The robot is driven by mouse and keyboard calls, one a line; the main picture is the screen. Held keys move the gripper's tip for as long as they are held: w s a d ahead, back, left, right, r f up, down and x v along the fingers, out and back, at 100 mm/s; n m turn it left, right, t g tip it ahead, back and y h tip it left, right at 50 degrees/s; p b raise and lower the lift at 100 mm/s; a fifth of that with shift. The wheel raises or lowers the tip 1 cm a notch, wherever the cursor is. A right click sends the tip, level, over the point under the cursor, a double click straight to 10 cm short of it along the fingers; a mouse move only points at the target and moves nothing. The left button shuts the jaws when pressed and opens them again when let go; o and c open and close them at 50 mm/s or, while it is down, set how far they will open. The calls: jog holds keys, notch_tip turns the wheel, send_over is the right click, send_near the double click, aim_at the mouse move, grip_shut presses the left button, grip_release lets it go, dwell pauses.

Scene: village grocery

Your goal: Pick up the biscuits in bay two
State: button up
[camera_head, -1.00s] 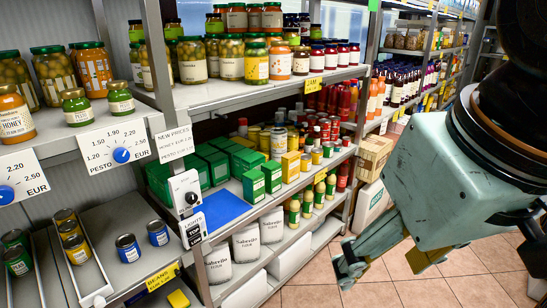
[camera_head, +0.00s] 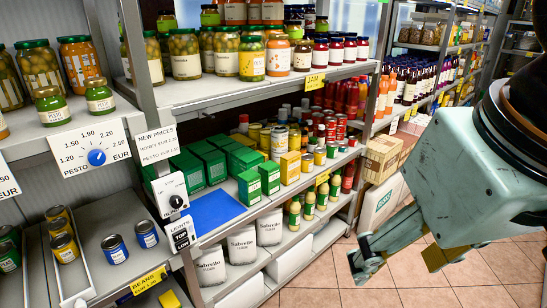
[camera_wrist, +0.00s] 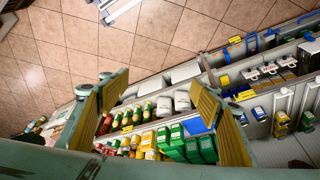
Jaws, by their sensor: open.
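Green boxes (camera_head: 203,160) and yellow boxes (camera_head: 290,167) stand on the middle shelf of the shelving unit, with a bare blue patch (camera_head: 214,211) in front of the green ones. No label reading biscuits or bay two is legible, so I cannot tell which boxes are the biscuits. My gripper (camera_head: 400,258) is open and empty over the floor aisle, right of the shelves and apart from them. In the wrist view, my gripper's fingers (camera_wrist: 160,115) are spread wide. The green boxes (camera_wrist: 186,148) and the blue patch (camera_wrist: 196,126) show between them and beyond.
Jars (camera_head: 185,55) fill the shelf above. Cans and bottles stand right of the boxes. White flour bags (camera_head: 241,243) sit below. A control panel with a dial (camera_head: 170,193) juts out at the shelf's left end. Cardboard boxes (camera_head: 381,158) stand further back. The tiled floor (camera_head: 335,284) is clear.

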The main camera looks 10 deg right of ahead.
jog(key=shift+w, duration=0.1)
jog(key=w+a+r+m+y+p, duration=0.1)
jog(key=w+a+r+m+p, duration=0.2)
jog(key=w, duration=0.7)
jog(key=w+r+m+y+p, duration=0.1)
jog(key=w+r+m, duration=0.25)
jog(key=w, duration=0.65)
jog(key=m+t+y+p, duration=0.1)
jog(key=m+p, duration=0.8)
jog(key=m, duration=1.4)
send_over(295, 159)
jog(key=s+d, duration=0.3)
jog(key=s, duration=0.1)
notch_tip(295, 159, down, 26)
jog(key=shift+w+a, duration=0.15)
jog(key=shift+a, duration=0.1)
jog(key=shift+n+y, duration=0.3)
jog(key=shift+n, duration=0.05)
jog(key=shift+b+x, duration=0.5)
jog(key=shift+x, duration=3.8)
